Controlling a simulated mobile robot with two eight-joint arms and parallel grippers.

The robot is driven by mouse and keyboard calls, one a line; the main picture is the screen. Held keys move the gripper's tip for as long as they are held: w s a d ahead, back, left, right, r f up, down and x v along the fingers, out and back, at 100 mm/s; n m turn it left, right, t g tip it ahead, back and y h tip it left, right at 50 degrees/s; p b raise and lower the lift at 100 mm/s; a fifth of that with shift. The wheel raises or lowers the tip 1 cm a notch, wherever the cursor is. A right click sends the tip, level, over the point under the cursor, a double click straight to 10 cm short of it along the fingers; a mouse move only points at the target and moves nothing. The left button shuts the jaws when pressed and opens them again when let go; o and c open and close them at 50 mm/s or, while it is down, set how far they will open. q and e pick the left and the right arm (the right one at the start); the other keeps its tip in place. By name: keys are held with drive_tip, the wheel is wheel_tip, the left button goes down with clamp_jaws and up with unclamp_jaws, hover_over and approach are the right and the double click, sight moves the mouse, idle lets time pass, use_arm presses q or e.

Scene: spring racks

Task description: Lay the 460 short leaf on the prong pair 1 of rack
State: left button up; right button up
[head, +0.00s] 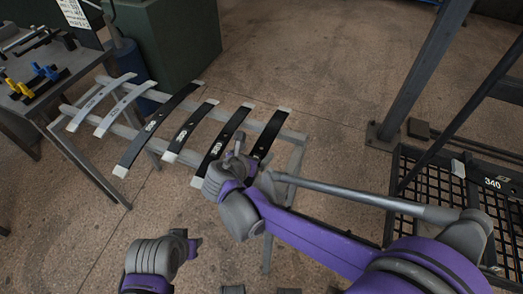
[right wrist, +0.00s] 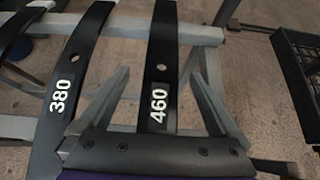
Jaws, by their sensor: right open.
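The 460 short leaf (right wrist: 162,60) is a black strip with a hole and a white 460 label in the right wrist view. In the head view it appears to be the rightmost leaf (head: 270,131) across the pale stand. My right gripper (right wrist: 158,76) is open, its fingers on either side of the leaf with gaps between. It also shows at the stand in the head view (head: 238,146). My left gripper (head: 194,244) is low in the head view; its jaws are unclear. I cannot make out prong pair 1.
The 380 leaf (right wrist: 72,70) lies just left of the 460 leaf. More black and pale leaves lie further left on the pale stand (head: 291,160). A black mesh frame (head: 440,190) marked 340 is at the right. A grey table (head: 75,65) with small tools is at upper left.

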sight(261, 148)
drive_tip(key=x, duration=0.5)
drive_tip(key=shift+w+d+f+b, duration=0.1)
drive_tip(key=shift+f+b, duration=0.05)
drive_tip(key=shift+b, duration=0.2)
clamp_jaws()
